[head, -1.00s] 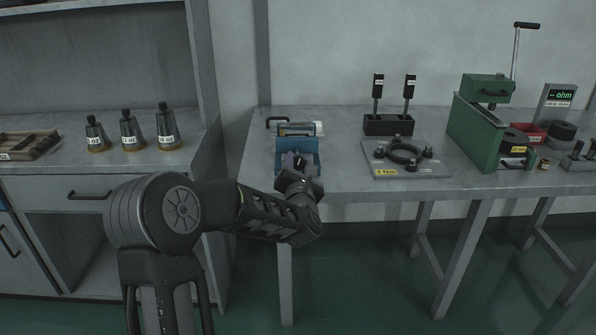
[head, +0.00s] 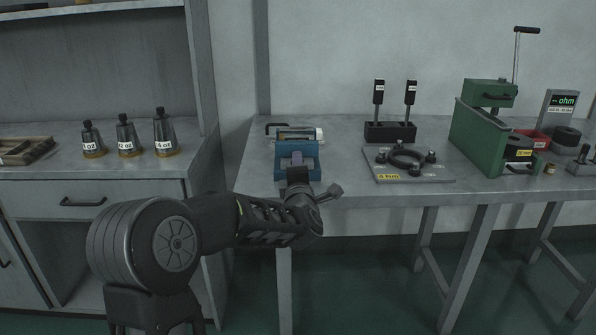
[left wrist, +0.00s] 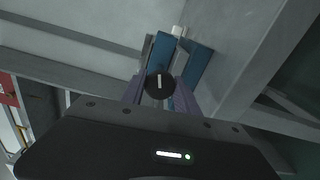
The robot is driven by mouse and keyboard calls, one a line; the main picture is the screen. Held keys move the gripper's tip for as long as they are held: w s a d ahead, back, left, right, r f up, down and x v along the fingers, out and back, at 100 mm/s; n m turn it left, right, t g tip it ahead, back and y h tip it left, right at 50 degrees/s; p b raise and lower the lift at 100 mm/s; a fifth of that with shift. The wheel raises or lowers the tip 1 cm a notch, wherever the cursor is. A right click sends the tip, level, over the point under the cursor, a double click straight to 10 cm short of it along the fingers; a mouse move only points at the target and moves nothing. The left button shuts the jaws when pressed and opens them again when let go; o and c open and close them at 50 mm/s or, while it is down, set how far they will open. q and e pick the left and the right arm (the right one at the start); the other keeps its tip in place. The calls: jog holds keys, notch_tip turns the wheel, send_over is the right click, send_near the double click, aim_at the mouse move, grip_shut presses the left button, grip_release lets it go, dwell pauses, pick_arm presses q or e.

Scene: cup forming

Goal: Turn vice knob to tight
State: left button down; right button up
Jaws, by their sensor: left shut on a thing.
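The blue vice (head: 284,173) sits at the front left edge of the grey workbench. Its blue body also shows in the left wrist view (left wrist: 199,62), beyond my fingers. The round black knob (left wrist: 159,87) with a white mark faces the wrist camera. My left gripper (left wrist: 159,92) has its two purple-grey fingers on either side of the knob and is shut on it. In the head view my left gripper (head: 297,163) is in front of the vice and hides the knob. My right gripper is in neither view.
A plate with a black ring (head: 405,165) lies right of the vice, with a black two-handled stand (head: 390,131) behind. A green press (head: 480,135) stands farther right. Several weights (head: 126,136) stand on the left cabinet. Bare bench lies between vice and plate.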

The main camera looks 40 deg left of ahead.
pick_arm(q)
jog(key=m, duration=0.3)
jog(key=shift+m, duration=0.4)
jog(key=m+p, duration=0.1)
jog(key=m, duration=0.2)
jog(key=shift+m, duration=0.3)
jog(key=m+p, duration=0.1)
jog(key=m, duration=0.2)
jog(key=shift+m, duration=0.3)
jog(key=m+p, duration=0.2)
jog(key=m, duration=0.2)
jog(key=shift+m, duration=0.3)
jog(key=m+p, duration=0.2)
jog(key=m, duration=0.1)
jog(key=shift+m, duration=0.3)
jog(key=m+p, duration=0.2)
jog(key=m, duration=0.1)
jog(key=shift+m, duration=0.3)
jog(key=m+p, duration=0.3)
jog(key=m, duration=0.1)
jog(key=shift+m, duration=0.3)
jog(key=shift+s+f+m+p, duration=0.1)
jog(key=shift+m+p, duration=0.65)
jog(key=shift+m, duration=0.65)
